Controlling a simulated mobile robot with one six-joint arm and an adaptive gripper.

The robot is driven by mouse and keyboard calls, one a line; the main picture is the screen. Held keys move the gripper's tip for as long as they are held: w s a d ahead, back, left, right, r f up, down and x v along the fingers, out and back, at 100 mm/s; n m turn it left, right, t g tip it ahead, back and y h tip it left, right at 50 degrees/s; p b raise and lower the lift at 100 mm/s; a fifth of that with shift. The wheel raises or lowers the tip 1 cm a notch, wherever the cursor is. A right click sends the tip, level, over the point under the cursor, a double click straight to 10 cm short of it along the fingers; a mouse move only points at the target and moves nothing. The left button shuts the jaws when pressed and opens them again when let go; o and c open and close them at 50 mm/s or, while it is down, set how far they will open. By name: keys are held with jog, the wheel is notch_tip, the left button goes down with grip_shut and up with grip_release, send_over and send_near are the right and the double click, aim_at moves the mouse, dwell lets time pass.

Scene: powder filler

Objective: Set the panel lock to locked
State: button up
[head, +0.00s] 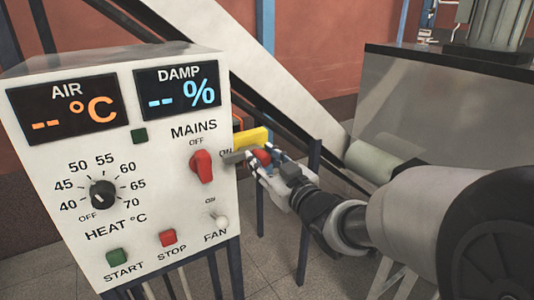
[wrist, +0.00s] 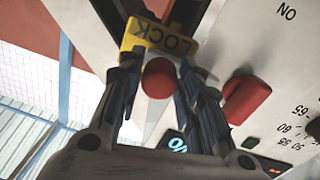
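The panel lock is at the right side of the white control box, with a yellow plate (head: 251,137) and a red ball knob (head: 262,157). In the wrist view the yellow plate (wrist: 158,39) reads LOCK, upside down, and the red knob (wrist: 159,78) sits just below it. My gripper (head: 263,160) is at the knob, with one finger on each side. In the wrist view my gripper (wrist: 160,72) looks open around the knob, with narrow gaps beside it. Whether a finger touches the knob is unclear. The lock's set position cannot be read.
A dark post (head: 306,205) stands beside my gripper.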

aim_at(243, 156)
grip_shut()
dwell(0.3)
jog(key=s+a+b, duration=0.2)
jog(key=a, duration=0.1)
jog(key=shift+w+d, duration=0.1)
jog(key=shift+d, duration=0.05)
jog(key=shift+o, duration=2.4)
grip_release()
